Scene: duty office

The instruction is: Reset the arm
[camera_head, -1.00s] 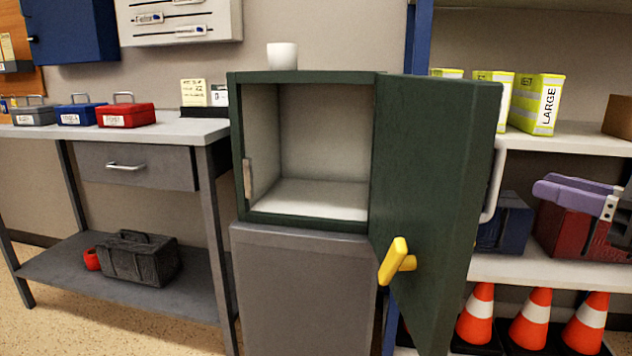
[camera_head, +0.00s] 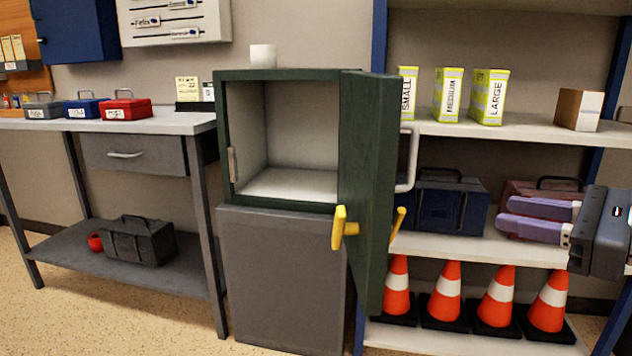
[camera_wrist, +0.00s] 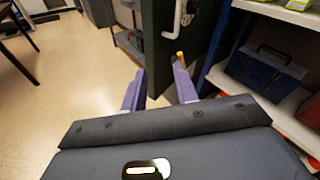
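My gripper (camera_head: 506,214) is at the right of the head view, with two purple fingers pointing left in front of the shelf unit. In the wrist view my gripper (camera_wrist: 158,75) has its fingers apart with nothing between them. A dark green safe (camera_head: 288,204) stands on a grey cabinet, its door (camera_head: 365,190) swung open toward me. The safe looks empty inside. The door has a yellow handle (camera_head: 341,228) and a pale bar handle (camera_head: 409,160). My gripper is to the right of the door, apart from it in the head view.
The shelf unit (camera_head: 440,243) holds boxes, toolboxes and orange cones (camera_head: 446,290) close behind my gripper. A grey table (camera_head: 170,123) with small cash boxes stands at the left. A white cup (camera_head: 263,55) is on the safe. Open floor (camera_wrist: 70,95) shows left in the wrist view.

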